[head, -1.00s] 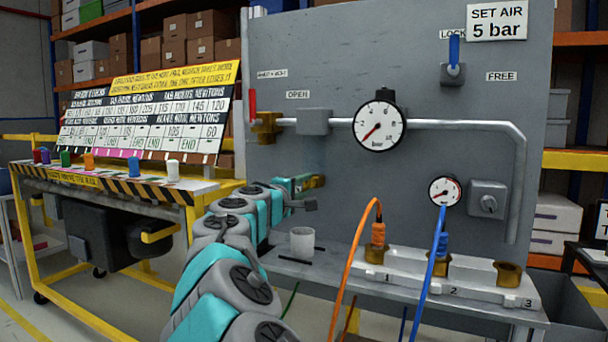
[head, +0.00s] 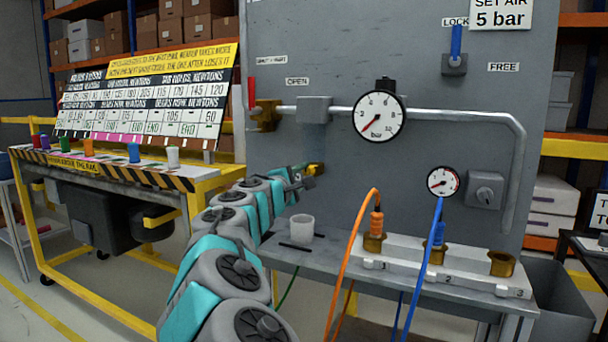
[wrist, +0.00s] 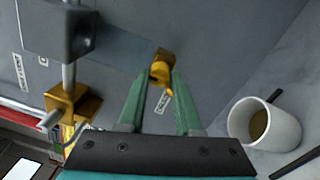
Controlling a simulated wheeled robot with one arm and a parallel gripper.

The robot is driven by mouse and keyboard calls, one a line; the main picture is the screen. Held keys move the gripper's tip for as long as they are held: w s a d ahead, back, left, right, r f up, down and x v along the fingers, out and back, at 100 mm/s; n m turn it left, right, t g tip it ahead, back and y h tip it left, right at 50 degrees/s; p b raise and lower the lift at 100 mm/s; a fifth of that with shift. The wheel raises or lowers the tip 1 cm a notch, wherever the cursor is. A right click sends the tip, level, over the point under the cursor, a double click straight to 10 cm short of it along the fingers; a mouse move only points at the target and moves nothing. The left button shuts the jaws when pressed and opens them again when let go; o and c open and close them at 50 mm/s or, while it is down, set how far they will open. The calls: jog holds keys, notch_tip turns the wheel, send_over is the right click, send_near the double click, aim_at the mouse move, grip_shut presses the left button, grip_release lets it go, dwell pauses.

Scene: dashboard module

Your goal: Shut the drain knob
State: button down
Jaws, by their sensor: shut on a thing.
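A small label is partly visible beyond the fingers in the wrist view.
A white cup (head: 301,228) stands on the shelf below the knob, close to my arm. A brass valve with a red lever (head: 252,92) is up left. A large gauge (head: 378,116) and orange hose (head: 348,250) are to the right.

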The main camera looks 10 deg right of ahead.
jog(key=shift+f, duration=0.1)
jog(key=c, duration=0.6)
grip_release()
jog(key=shift+a, duration=0.1)
jog(key=b+v, duration=0.1)
jog(key=v, duration=0.6)
jog(key=shift+s+a, duration=0.2)
jog(key=shift+s, duration=0.15)
